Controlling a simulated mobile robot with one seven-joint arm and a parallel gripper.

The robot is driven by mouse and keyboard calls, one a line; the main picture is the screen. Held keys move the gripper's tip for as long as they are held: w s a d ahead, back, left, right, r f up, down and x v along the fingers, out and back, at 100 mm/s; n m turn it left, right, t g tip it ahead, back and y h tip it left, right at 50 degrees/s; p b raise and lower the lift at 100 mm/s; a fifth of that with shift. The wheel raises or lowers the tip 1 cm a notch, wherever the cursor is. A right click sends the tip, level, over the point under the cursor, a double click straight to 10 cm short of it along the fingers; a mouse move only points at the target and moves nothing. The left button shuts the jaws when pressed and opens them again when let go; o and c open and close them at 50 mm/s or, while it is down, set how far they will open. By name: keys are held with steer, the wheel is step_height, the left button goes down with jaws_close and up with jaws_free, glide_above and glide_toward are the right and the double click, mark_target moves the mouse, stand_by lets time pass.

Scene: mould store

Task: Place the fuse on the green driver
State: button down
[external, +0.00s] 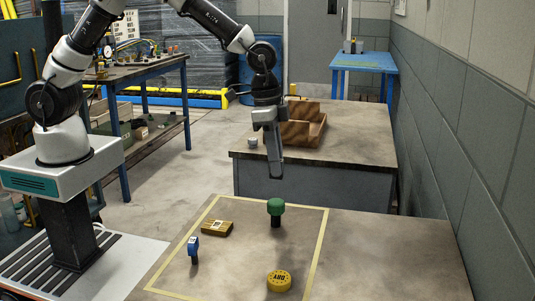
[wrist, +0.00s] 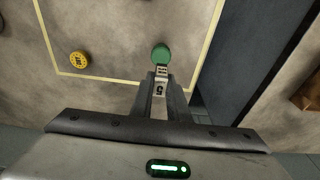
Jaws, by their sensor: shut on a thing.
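The green driver (external: 275,205) stands upright on the near table, its round green top above a dark lower part. In the wrist view its green top (wrist: 161,53) lies just beyond my fingertips. My gripper (external: 277,174) points down above the driver, with a gap between them in the external view. In the wrist view my gripper (wrist: 160,78) is shut on a small pale block with dark print, which I take to be the fuse (wrist: 160,88). The fuse cannot be made out in the external view.
A yellow-taped area on the table (external: 400,265) also holds a brown block (external: 217,228), a blue-topped item (external: 193,246) and a yellow round item (external: 279,281), also in the wrist view (wrist: 78,59). The table's right side is clear. A wooden tray (external: 304,133) stands on the bench behind.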

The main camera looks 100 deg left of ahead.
steer(key=shift+f+b, duration=0.4)
steer(key=shift+f, duration=2.7)
steer(key=shift+f, duration=0.15)
steer(key=c, duration=1.7)
jaws_free()
